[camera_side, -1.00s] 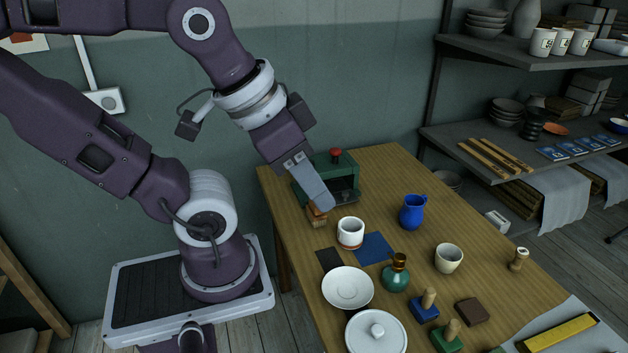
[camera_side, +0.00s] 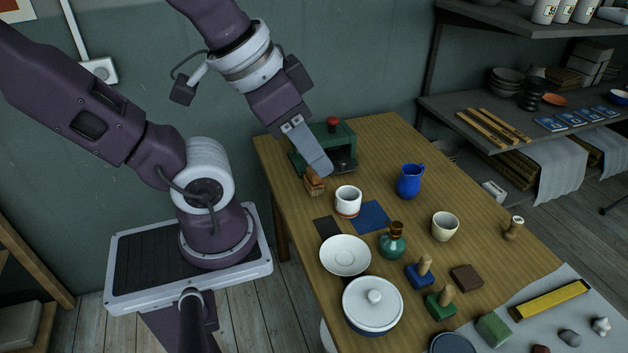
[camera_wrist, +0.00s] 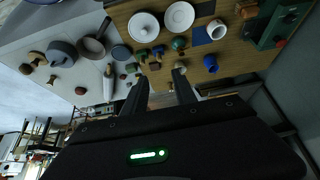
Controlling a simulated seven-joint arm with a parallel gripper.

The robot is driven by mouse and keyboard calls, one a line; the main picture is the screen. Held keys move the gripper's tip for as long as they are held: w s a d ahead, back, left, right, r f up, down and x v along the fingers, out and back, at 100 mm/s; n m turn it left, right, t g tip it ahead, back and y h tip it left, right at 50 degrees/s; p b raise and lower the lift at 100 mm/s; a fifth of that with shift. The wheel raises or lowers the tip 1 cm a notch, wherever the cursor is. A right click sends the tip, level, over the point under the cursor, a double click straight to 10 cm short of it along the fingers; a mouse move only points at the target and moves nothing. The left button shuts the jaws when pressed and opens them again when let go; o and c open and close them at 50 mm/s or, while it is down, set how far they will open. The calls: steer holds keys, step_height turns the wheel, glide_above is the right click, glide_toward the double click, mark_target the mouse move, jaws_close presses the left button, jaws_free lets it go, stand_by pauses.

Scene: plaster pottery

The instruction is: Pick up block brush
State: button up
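A small brown block brush (camera_side: 315,182) stands near the table's left edge, in front of the green machine and left of the white cup. What seems to be the same brush shows near the top right of the wrist view (camera_wrist: 249,11). My gripper (camera_side: 322,168) hangs above the table beside the brush, pointing down and right, and overlaps the green machine in the picture. In the wrist view my gripper (camera_wrist: 160,74) has its two fingers apart with nothing held between them. The exact gap between gripper and brush cannot be told.
The green machine with a red knob (camera_side: 345,140) stands behind the brush. A white cup (camera_side: 347,201), blue jug (camera_side: 409,181), green bottle (camera_side: 392,241), saucer (camera_side: 345,255) and lidded pot (camera_side: 373,303) stand nearby.

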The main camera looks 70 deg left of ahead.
steer(key=o, duration=0.5)
steer(key=m+g+y, duration=0.8)
steer(key=m+y, duration=0.4)
glide_above(317, 177)
steer(key=d, duration=0.5)
step_height(317, 177, down, 25)
steer(key=a+f+m, duration=0.1)
steer(key=f+m, duration=0.1)
steer(key=f, duration=0.1)
steer(key=a+f+m+t+y, duration=0.1)
steer(key=a+f+m, duration=0.1)
steer(key=f, duration=0.2)
steer(key=a+f+m+t, duration=0.1)
steer(key=f, duration=0.2)
steer(key=shift+a+f+m+y, duration=0.15)
steer(key=shift+m+y, duration=0.15)
steer(key=shift+m, duration=0.1)
steer(key=x, duration=0.6)
steer(key=shift+w+a, duration=0.15)
steer(key=shift+a, duration=0.3)
